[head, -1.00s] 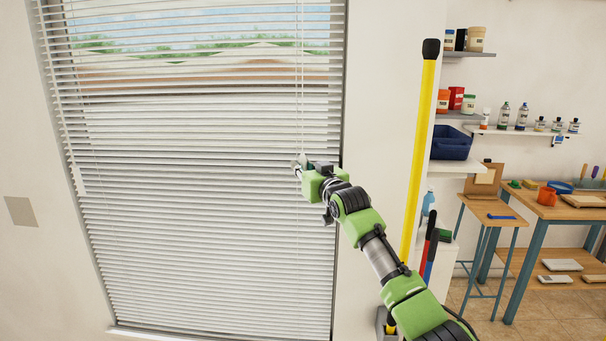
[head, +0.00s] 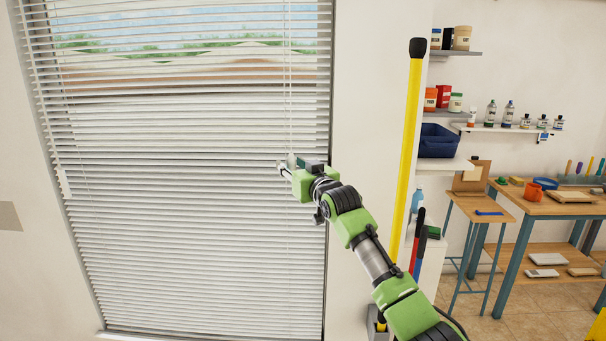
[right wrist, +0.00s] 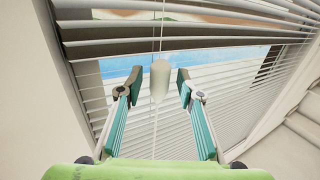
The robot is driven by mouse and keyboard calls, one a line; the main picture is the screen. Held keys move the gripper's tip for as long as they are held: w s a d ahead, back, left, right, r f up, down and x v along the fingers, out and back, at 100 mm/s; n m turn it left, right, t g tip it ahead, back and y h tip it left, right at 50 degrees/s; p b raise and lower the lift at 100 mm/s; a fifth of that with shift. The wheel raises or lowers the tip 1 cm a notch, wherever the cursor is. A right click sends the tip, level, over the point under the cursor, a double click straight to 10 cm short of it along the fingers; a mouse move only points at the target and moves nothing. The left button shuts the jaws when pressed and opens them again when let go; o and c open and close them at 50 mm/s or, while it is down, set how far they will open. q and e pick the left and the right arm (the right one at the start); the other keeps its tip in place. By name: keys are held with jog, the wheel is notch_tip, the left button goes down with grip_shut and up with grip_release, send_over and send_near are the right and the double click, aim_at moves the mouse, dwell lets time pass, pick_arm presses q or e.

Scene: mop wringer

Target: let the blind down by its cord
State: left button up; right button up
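The white slatted blind (head: 190,220) covers the window in the head view, its lower edge near the sill. Outdoor scenery shows between the upper slats. A thin cord (head: 289,90) hangs down its right side to my right gripper (head: 284,167). My left gripper is in neither view.
A yellow pole (head: 409,150) stands upright just right of the window, close to my right arm. Shelves with bottles and a blue bin (head: 438,142) are on the wall farther right, above a workbench (head: 545,205).

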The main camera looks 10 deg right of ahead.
jog(key=s+d, duration=0.2)
jog(key=s, duration=0.9)
jog(key=shift+d, duration=0.1)
notch_tip(320, 180, down, 19)
jog(key=w+d+g+h+b, duration=0.1)
jog(key=d+g, duration=0.1)
jog(key=s+d+f+g+h+b, duration=0.15)
jog(key=s+f, duration=0.35)
jog(key=f, duration=0.9)
jog(key=s+f+m+g, duration=0.1)
jog(key=s+f+g, duration=0.3)
jog(key=f, duration=1)
jog(key=s+d+f+g+b, duration=0.1)
jog(key=s+f, duration=0.5)
jog(key=f, duration=0.7)
jog(key=s+f+g+b, duration=0.2)
jog(key=s+f+g, duration=0.2)
jog(key=s+f, duration=1.95)
jog(key=s+f+g, duration=0.2)
jog(key=s+f, duration=0.2)
jog(key=s, duration=1.1)
jog(key=s+f+n+g+b, duration=0.1)
jog(key=s+f, duration=0.3)
jog(key=s, duration=1.2)
jog(key=shift+s+a+f+g+h, duration=0.2)
jog(key=shift+g+h, duration=0.25)
jog(key=shift+g, duration=0.1)
